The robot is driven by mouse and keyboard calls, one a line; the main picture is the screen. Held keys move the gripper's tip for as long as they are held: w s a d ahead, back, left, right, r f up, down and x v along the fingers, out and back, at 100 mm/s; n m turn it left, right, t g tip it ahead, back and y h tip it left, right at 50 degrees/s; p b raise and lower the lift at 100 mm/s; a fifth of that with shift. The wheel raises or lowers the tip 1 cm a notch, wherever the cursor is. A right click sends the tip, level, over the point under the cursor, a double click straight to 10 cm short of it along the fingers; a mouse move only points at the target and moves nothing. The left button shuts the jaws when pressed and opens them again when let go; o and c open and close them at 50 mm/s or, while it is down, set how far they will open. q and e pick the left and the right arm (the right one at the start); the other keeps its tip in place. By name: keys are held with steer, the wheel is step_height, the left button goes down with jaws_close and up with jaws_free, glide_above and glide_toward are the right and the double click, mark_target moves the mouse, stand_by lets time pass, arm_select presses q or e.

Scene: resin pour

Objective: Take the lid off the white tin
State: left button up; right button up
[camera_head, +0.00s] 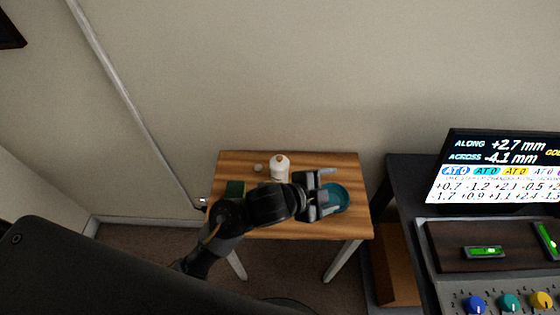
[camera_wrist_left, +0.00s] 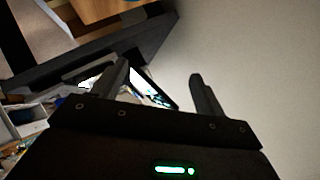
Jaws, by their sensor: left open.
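The white tin (camera_head: 280,168) stands upright at the back middle of the small wooden table in the head view. A small brownish knob or cap shows at its top, and the seam of a lid is too small to make out. My left gripper (camera_head: 327,192) is open, to the right of the tin and apart from it, above or beside a teal round dish (camera_head: 343,199). In the left wrist view the two fingers (camera_wrist_left: 159,78) are spread with nothing held between them. The tin is not seen in that view. My right gripper is not in view.
A dark green block (camera_head: 234,188) and a small pale round object (camera_head: 258,167) lie left of the tin on the wooden table (camera_head: 340,228). The wall is close behind. A dark bench with a display screen (camera_head: 495,170) and coloured knobs stands at the right.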

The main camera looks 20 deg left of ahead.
arm_select(q)
steer(key=d+r+m+g+h, duration=0.3)
steer(key=d+m, duration=0.5)
steer(key=m, duration=0.2)
steer(key=m+g+y+p, duration=0.2)
steer(key=m+g+y, duration=0.4)
steer(key=m+y, duration=0.7)
glide_above(279, 158)
steer(key=f, duration=0.1)
steer(key=f+m+h, duration=0.1)
steer(key=f, duration=0.1)
steer(key=shift+s+d+f+m+h, duration=0.1)
steer(key=shift+s+f+m+h, duration=0.05)
steer(key=shift+s+m+h, duration=0.15)
steer(key=shift+f+p, duration=0.3)
steer(key=shift+p, duration=0.05)
steer(key=f+p, duration=0.2)
steer(key=f, duration=0.1)
steer(key=shift+w+f, duration=0.3)
steer(key=shift+w, duration=0.1)
steer(key=shift+f, duration=0.5)
steer(key=shift+s, duration=0.15)
steer(key=c, duration=1.2)
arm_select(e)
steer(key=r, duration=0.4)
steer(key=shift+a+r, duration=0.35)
